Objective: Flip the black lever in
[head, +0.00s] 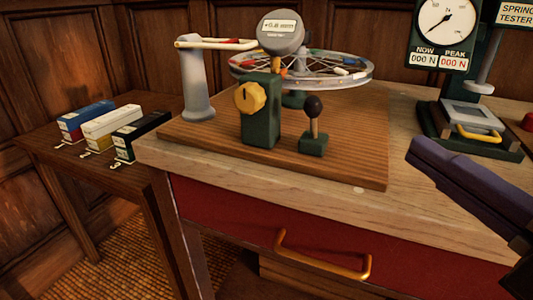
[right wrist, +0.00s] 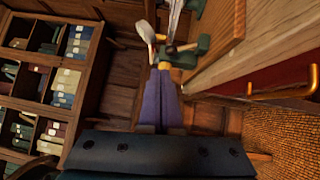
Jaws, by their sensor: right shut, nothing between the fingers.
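The black lever (head: 313,106) has a round black knob on a short metal stem and stands roughly upright on a small green base (head: 313,146). The base sits near the front of a wooden board on the bench. My right gripper (head: 413,152) has purple fingers and is at the right in the head view, apart from the lever. In the right wrist view the fingers (right wrist: 159,72) are together, with nothing between them. My left gripper is not in view.
A green block with a yellow knob (head: 250,97) stands left of the lever, below a round gauge (head: 281,32). A spoked wheel (head: 345,70) is behind. A spring tester (head: 470,125) stands at right. A red drawer (head: 240,215) with a brass handle is below.

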